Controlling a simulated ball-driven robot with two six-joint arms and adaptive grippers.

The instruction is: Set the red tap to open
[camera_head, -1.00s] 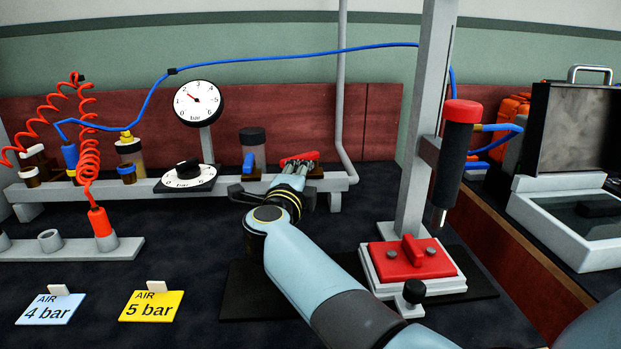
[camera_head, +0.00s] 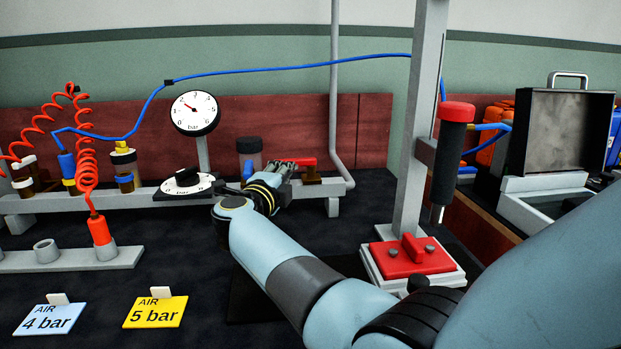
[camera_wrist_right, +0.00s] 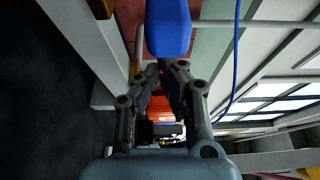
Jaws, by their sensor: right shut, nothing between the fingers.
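The red tap (camera_head: 306,162) is on the right part of the grey pipe rail in the head view. Its red lever points to the left, and its far end is partly hidden by my right gripper. My right gripper (camera_head: 289,167) is shut and empty, its fingertips close beside the red lever. I cannot tell whether they touch it. In the right wrist view the closed fingers (camera_wrist_right: 162,70) point past a blue lever (camera_wrist_right: 168,28), which fills the top centre. The red tap is not clear there. My left gripper is not in view.
A round gauge (camera_head: 195,113) and a black dial (camera_head: 187,182) stand left of the tap. A tall post with a red-topped handle (camera_head: 456,112) rises at the right above a red block (camera_head: 413,258). Cards (camera_head: 155,311) lie at the front left.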

